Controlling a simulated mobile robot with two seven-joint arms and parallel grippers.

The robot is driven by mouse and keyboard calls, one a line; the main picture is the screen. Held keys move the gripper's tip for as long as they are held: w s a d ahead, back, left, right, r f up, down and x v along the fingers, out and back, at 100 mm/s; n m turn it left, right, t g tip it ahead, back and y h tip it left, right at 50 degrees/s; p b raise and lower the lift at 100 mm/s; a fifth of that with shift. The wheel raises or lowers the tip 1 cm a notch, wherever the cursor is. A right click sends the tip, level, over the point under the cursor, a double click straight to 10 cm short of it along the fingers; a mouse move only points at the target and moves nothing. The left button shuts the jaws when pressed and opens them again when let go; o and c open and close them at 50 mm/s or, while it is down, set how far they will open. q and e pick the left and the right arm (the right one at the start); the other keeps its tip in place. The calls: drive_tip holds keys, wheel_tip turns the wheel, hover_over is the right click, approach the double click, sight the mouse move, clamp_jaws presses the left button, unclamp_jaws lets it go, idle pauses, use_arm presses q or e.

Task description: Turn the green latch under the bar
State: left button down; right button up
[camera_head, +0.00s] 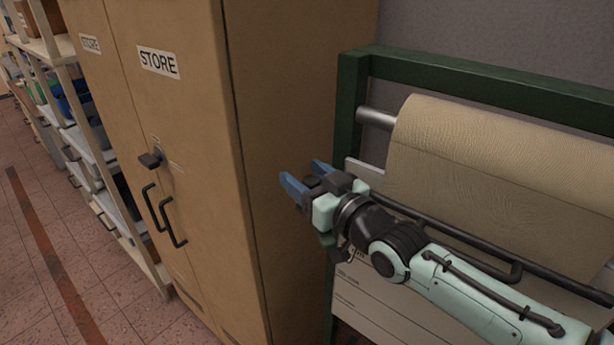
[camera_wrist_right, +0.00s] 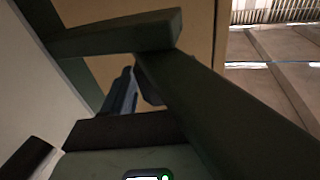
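I cannot make out a green latch in either view. A dark bar (camera_head: 455,232) runs in front of the hanging leather, partly behind my right arm. My right gripper (camera_head: 306,177) is in front of the left post of the green frame (camera_head: 350,100), between it and the tan cabinet. Its two blue fingers are apart, with nothing visibly held between them. In the right wrist view, a blue finger (camera_wrist_right: 122,95) shows past dark green beams (camera_wrist_right: 120,35), which hide much of the view. My left gripper is not in view.
A roll of tan leather (camera_head: 500,140) hangs on a metal rod (camera_head: 376,118). A white printed panel (camera_head: 365,305) is below it. The tan STORE cabinet (camera_head: 190,110) has a dark knob (camera_head: 150,160) and two black handles (camera_head: 172,222). Shelves and open floor are at left.

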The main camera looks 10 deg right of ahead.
drive_tip(key=shift+r, duration=0.1)
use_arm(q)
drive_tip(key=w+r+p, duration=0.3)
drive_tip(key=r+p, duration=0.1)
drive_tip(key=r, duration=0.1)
use_arm(e)
wheel_tip(320, 180, up, 20)
